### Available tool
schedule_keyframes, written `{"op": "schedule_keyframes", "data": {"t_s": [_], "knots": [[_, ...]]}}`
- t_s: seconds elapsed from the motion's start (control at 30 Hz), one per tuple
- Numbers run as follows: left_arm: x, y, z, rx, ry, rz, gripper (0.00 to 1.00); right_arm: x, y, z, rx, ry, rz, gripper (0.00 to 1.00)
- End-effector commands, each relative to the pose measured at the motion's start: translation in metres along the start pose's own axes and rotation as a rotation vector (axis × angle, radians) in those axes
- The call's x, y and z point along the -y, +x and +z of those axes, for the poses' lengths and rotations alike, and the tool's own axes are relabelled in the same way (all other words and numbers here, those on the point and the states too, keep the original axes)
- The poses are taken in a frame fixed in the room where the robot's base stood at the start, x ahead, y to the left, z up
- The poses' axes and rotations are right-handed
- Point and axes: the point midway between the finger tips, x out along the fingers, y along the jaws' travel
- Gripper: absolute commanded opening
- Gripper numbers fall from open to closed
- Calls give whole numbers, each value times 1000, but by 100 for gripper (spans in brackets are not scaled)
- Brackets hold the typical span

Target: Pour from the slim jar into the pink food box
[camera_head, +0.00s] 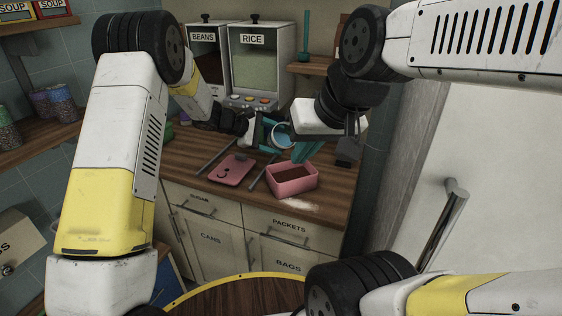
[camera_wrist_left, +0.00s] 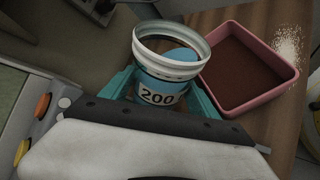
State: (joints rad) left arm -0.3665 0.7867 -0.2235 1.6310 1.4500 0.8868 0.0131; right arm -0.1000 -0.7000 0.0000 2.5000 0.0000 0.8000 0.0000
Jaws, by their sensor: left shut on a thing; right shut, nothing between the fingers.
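The slim jar (camera_head: 281,135), blue with a white rim and a "200" label, is held by my left gripper (camera_head: 268,131). In the left wrist view the jar (camera_wrist_left: 160,95) sits between the teal fingers, its open mouth showing; how full it is I cannot tell. In the head view it looks tilted, behind and left of the pink food box (camera_head: 292,191). The open box stands on the counter with brown inside; it also shows in the left wrist view (camera_wrist_left: 250,108). My right gripper (camera_head: 304,151) is shut and empty, just above the box's back side.
A pink lid (camera_head: 231,171) lies on the counter left of the box. White powder (camera_head: 301,207) is spilled at the front edge. Dispensers labelled BEANS (camera_head: 203,60) and RICE (camera_head: 254,65) stand behind. A metal door handle (camera_head: 440,225) is at the right.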

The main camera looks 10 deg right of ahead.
Motion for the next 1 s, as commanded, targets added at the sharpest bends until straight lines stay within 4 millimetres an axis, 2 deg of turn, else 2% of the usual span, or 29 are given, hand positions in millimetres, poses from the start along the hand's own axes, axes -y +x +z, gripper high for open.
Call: {"op": "schedule_keyframes", "data": {"t_s": [1.0], "knots": [[8, 7, -7, -52, 118, 51, 3, 0, 0, 0, 0, 0, 0, 0]]}}
